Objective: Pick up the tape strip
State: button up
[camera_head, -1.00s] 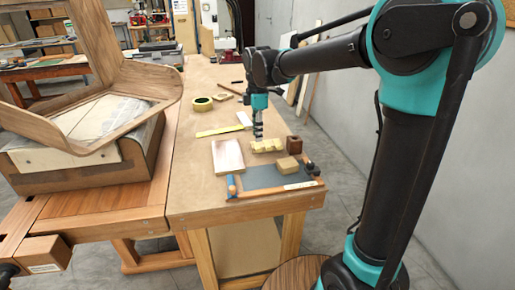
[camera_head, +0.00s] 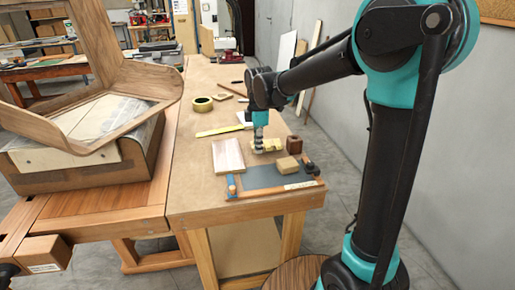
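A pale yellow piece with a notched edge (camera_head: 271,145), which may be the tape strip, lies on the workbench right of the pinkish wooden board. My gripper (camera_head: 259,149) points down at the left part of this piece and hides some of it. I cannot tell whether it touches the piece. The fingers are too small and too nearly edge-on to show if they are open or shut. A long flat yellow strip (camera_head: 218,131) lies farther back on the left, apart from my gripper. A roll of yellow tape (camera_head: 203,104) lies behind it.
A brown block with a hole (camera_head: 294,144) stands close right of my gripper. A tan block (camera_head: 289,165) sits on a dark mat (camera_head: 262,177) in front. The wooden board (camera_head: 228,156) is on the left. A large curved wooden form (camera_head: 85,130) stands farther left.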

grip_shut()
notch_tip(320, 180, up, 21)
dwell(0.6)
jog(key=shift+s+r, duration=0.1)
jog(key=shift+r, duration=1.2)
jog(key=shift+r, duration=0.35)
jog(key=shift+r, duration=0.35)
